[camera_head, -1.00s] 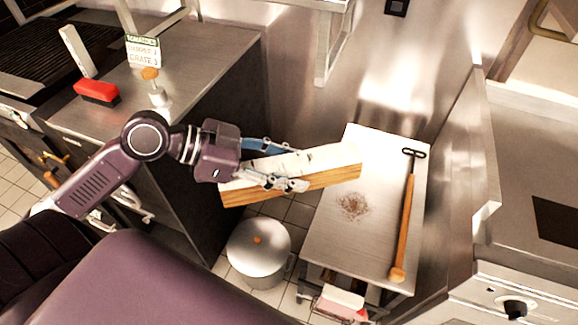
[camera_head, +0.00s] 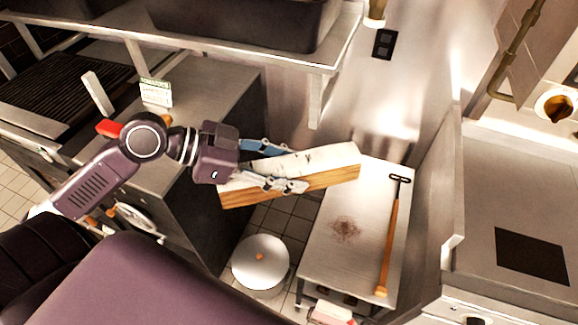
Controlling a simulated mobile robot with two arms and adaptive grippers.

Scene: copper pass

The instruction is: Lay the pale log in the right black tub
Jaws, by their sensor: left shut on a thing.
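The pale log (camera_head: 332,158), with white bark on top and a yellow-brown split side, is held in my left gripper (camera_head: 284,168). The gripper's blue-grey fingers close on it from both sides, and its right end sticks out past them. The log is held in the air, in front of the gap between the dark cabinet and the low steel table. A black tub (camera_head: 245,25) stands on the wall shelf at the top, cut off by the picture's edge. Another dark tub (camera_head: 65,14) is partly in view further left on that shelf. My right gripper is not in view.
The steel shelf (camera_head: 338,52) juts out above the counter. A small sign (camera_head: 156,92) and a red-based brush (camera_head: 108,128) stand on the counter. A lidded pot (camera_head: 260,260) is on the floor. A long-handled tool (camera_head: 391,240) lies on the low table (camera_head: 330,265).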

